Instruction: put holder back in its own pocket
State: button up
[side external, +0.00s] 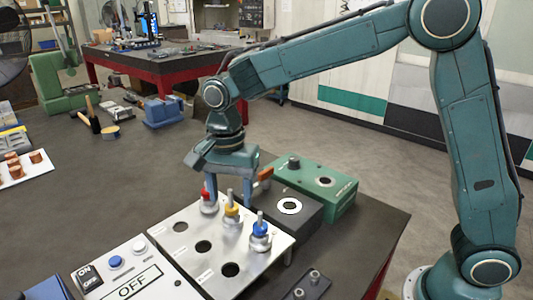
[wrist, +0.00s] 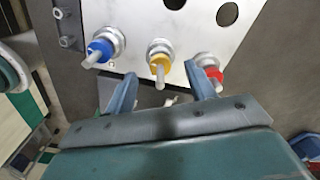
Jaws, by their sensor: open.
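A silver plate (side external: 155,236) carries a row of three metal holders: a red-collared holder (side external: 208,202), a yellow-collared holder (side external: 231,212) and a blue-collared holder (side external: 260,234). Three empty dark pockets show in the row in front of them. My gripper (wrist: 163,73) is open, pointing down above the back edge of the plate. In the wrist view the yellow holder (wrist: 160,62) lies between the fingertips. The red holder (wrist: 210,70) is close beside the right finger, and the blue holder (wrist: 100,48) is left of the left finger. I cannot tell whether any finger touches a holder.
A dark block (side external: 290,207) with a white-ringed hole and a green box (side external: 325,188) stand behind the plate. A white ON/OFF panel (side external: 125,273) lies at the front left.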

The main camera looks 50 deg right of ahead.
notch_tip(320, 180, up, 11)
jog(key=shift+f, duration=0.2)
dwell(0.5)
jog(key=s+d+r+n+t, duration=0.3)
jog(key=s+d+n, duration=0.3)
jog(key=s+d, duration=0.55)
jog(key=s+d+f+n+t, duration=0.1)
jog(key=s+d+f+n, duration=0.1)
jog(key=s, duration=0.4)
jog(key=s+d+f+n+t, duration=0.1)
jog(key=s+d+f+n, duration=0.1)
jog(key=s, duration=0.4)
jog(key=shift+s+d+f+n+t, duration=0.3)
jog(key=shift+f+n, duration=0.5)
jog(key=shift+n, duration=0.4)
